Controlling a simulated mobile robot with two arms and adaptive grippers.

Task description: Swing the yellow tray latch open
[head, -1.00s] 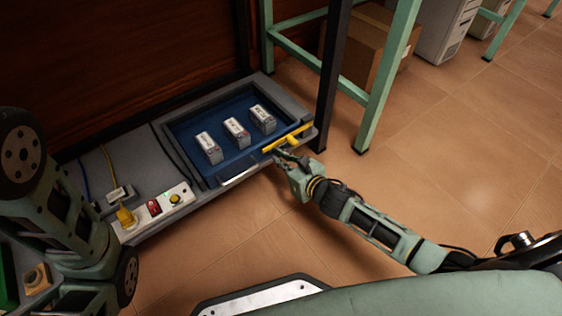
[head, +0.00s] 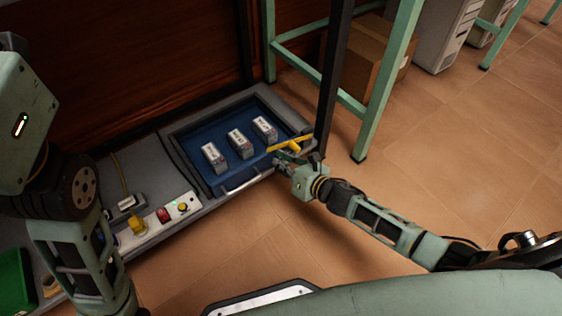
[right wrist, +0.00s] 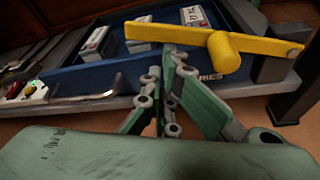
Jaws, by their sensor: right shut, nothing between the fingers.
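The yellow latch (head: 290,143) lies across the front right corner of the blue tray (head: 222,180). In the right wrist view the yellow latch (right wrist: 175,34) is a flat bar with a round knob on its near side. The tray holds three small white boxes (head: 240,143). My right gripper (head: 284,158) is shut and empty, just in front of the latch. In the right wrist view its fingers (right wrist: 172,60) are together just below and left of the knob; I cannot tell whether they touch the latch. My left arm is at the left, with its gripper out of view.
A silver handle (head: 243,180) is on the tray's front edge. A dark post (head: 331,90) and green table legs (head: 388,80) stand close to the right of the latch.

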